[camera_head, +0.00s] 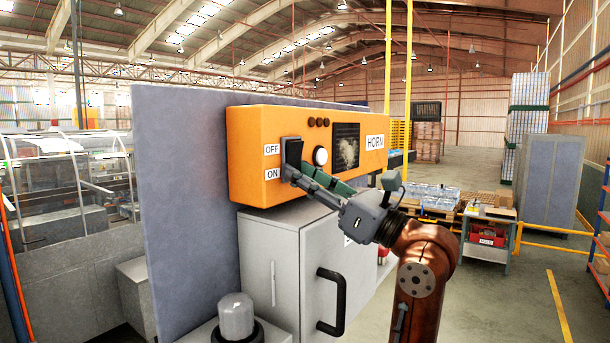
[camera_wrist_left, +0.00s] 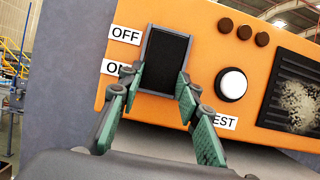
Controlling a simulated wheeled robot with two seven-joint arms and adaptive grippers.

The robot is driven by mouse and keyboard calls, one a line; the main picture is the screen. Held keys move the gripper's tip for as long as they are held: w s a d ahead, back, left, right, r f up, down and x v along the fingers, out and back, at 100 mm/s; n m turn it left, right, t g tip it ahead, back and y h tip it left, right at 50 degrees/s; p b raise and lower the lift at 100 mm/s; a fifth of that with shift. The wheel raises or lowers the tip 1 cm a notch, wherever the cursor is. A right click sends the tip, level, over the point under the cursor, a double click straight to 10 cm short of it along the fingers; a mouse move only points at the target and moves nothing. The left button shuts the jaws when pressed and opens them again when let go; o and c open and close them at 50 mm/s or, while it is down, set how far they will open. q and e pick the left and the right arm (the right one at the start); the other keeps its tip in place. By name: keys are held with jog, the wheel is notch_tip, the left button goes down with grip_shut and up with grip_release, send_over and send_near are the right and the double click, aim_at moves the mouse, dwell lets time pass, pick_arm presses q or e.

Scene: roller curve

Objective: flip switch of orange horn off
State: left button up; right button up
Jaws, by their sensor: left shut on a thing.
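The orange horn box (camera_head: 245,130), labelled HORN, is fixed to the front of a grey panel. Its black switch (camera_head: 293,153) is at the left end, beside the OFF label (camera_head: 272,149) above and the ON label (camera_head: 273,174) below. It also shows in the left wrist view (camera_wrist_left: 165,55). My left gripper (camera_head: 288,172) is at the lower part of the switch. In the left wrist view its green-padded fingers (camera_wrist_left: 153,90) sit on either side of the switch's lower end, shut on it. I cannot tell which way the switch is tilted. My right gripper is not in view.
A white round button (camera_head: 320,156) and a dark speaker grille (camera_head: 345,147) are right of the switch. A grey cabinet (camera_head: 309,262) with a black handle (camera_head: 331,300) stands below the box. The grey panel (camera_head: 180,200) extends left. Open floor lies at right.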

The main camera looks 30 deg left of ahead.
pick_arm(q)
jog(key=shift+s, duration=0.1)
jog(key=shift+c, duration=1.9)
jog(key=shift+r, duration=0.15)
jog(key=h+p, duration=0.1)
jog(key=p, duration=0.1)
jog(key=r+h+p, duration=0.1)
jog(key=p, duration=0.1)
jog(key=shift+d+p, duration=0.3)
jog(key=shift+d, duration=0.05)
jog(key=shift+f+h+p, duration=0.1)
jog(key=shift+h+p, duration=0.25)
jog(key=shift+h, duration=0.05)
jog(key=shift+f, duration=0.1)
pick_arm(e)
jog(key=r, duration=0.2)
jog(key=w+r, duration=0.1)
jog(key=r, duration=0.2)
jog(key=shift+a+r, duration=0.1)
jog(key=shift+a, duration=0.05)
pick_arm(q)
jog(key=o, duration=1.2)
jog(key=shift+c, duration=0.2)
